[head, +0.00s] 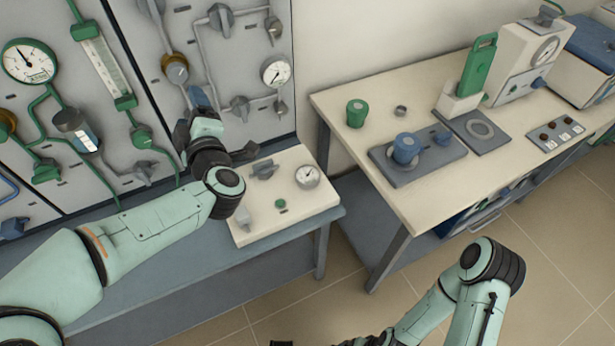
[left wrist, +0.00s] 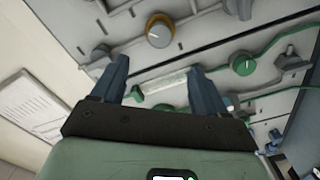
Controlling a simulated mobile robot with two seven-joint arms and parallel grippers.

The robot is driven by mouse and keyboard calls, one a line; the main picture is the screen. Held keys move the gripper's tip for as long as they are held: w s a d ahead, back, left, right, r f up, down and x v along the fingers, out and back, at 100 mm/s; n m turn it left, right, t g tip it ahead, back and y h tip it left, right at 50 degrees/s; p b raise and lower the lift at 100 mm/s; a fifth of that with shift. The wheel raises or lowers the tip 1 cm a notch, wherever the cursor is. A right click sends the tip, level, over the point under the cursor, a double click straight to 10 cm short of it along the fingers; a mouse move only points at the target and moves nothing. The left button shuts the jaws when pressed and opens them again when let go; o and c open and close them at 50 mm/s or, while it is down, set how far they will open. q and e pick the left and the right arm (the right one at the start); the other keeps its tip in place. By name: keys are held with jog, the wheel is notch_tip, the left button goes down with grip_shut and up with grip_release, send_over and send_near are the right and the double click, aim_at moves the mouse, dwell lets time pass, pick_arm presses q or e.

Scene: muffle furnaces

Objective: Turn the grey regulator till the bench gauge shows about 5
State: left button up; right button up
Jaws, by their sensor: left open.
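A grey regulator knob (head: 264,168) sits on the low cream bench unit (head: 262,228), with the small round bench gauge (head: 307,176) to its right. The gauge's numbers are too small to read. My left gripper (head: 194,104) is above and left of this unit, close to the wall panel and apart from the grey knob. In the left wrist view the left gripper (left wrist: 159,82) is open and empty, its two blue fingers spread before the panel. The grey knob and bench gauge cannot be made out in the left wrist view. My right arm shows at the lower right, its gripper out of frame.
The wall panel carries an ochre knob (head: 175,69), another gauge (head: 276,72), a larger gauge (head: 30,62), grey valve handles (head: 221,19) and green pipework. The ochre knob also shows in the left wrist view (left wrist: 159,30). A cream table (head: 345,101) with lab equipment stands right.

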aim_at(178, 75)
jog(key=shift+r, duration=0.1)
dwell(0.6)
pick_arm(q)
jog(key=w+a+m+p, duration=0.2)
jog(key=w+m, duration=0.1)
jog(key=w, duration=0.1)
jog(key=w+a+m+p, duration=0.2)
jog(key=w+m, duration=0.1)
jog(key=w+a+m+p, duration=0.2)
jog(key=w+a+m, duration=0.1)
jog(key=w, duration=0.1)
jog(key=shift+w+p, duration=0.3)
pick_arm(e)
jog(key=w+r, duration=0.4)
jog(key=r, duration=0.3)
jog(key=shift+r+t, duration=0.3)
pick_arm(q)
jog(key=shift+r, duration=0.1)
